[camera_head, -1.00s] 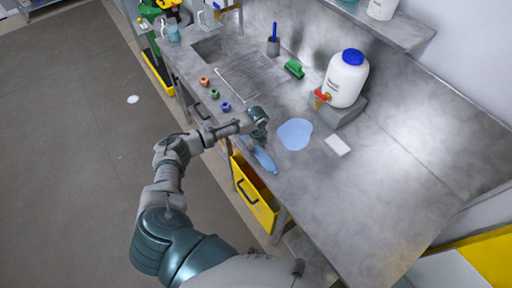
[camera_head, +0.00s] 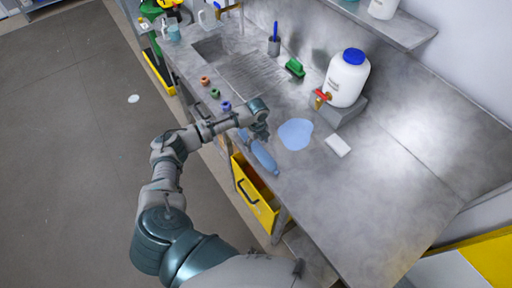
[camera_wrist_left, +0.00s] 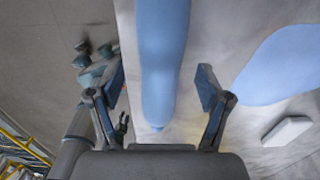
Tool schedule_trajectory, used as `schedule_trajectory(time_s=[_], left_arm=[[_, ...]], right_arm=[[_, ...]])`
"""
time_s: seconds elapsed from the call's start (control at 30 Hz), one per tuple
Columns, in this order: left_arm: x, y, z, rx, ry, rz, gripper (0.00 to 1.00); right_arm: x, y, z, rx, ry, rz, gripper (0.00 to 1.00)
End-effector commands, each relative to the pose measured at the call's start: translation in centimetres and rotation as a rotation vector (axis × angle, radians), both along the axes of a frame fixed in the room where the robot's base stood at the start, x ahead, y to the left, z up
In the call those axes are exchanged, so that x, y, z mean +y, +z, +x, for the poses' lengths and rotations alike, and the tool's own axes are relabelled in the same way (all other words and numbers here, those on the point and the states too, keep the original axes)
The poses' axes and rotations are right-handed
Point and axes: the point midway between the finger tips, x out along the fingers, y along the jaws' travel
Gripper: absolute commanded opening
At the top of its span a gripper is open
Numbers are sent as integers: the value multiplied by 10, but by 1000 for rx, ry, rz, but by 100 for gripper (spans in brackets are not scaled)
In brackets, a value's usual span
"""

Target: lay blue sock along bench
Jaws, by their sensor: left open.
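The blue sock (camera_head: 264,157) is long and narrow and lies along the front edge of the bench (camera_head: 330,215). In the left wrist view the sock (camera_wrist_left: 163,55) runs from the top edge down between my fingers, its rounded end near the palm. My left gripper (camera_head: 263,132) is over the front edge of the bench, close to the sock. In the wrist view the left gripper (camera_wrist_left: 161,85) is open, one finger on each side of the sock, not closed on it. The height gap to the sock cannot be told. My right gripper is not in view.
A flat pale blue patch (camera_head: 295,134) lies on the bench beside the sock, with a white block (camera_head: 338,145) to its right. A white jug (camera_head: 346,78) with a red tap stands behind. Small colored rings (camera_head: 214,93) are to the left. The right of the bench is clear.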

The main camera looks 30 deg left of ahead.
Motion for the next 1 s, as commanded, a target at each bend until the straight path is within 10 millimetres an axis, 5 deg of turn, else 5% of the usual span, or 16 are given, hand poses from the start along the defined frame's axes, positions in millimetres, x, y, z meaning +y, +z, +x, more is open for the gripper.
schedule_trajectory(time_s=[0.2, 0.4, 1.0], left_arm=[[2, 49, 1, -4, 0, -4, 78], [2, 77, 1, -1, 1, -4, 78], [1, 84, 0, 1, 1, -2, 78]], right_arm=[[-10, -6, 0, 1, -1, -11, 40], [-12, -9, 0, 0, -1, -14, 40], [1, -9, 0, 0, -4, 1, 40]])
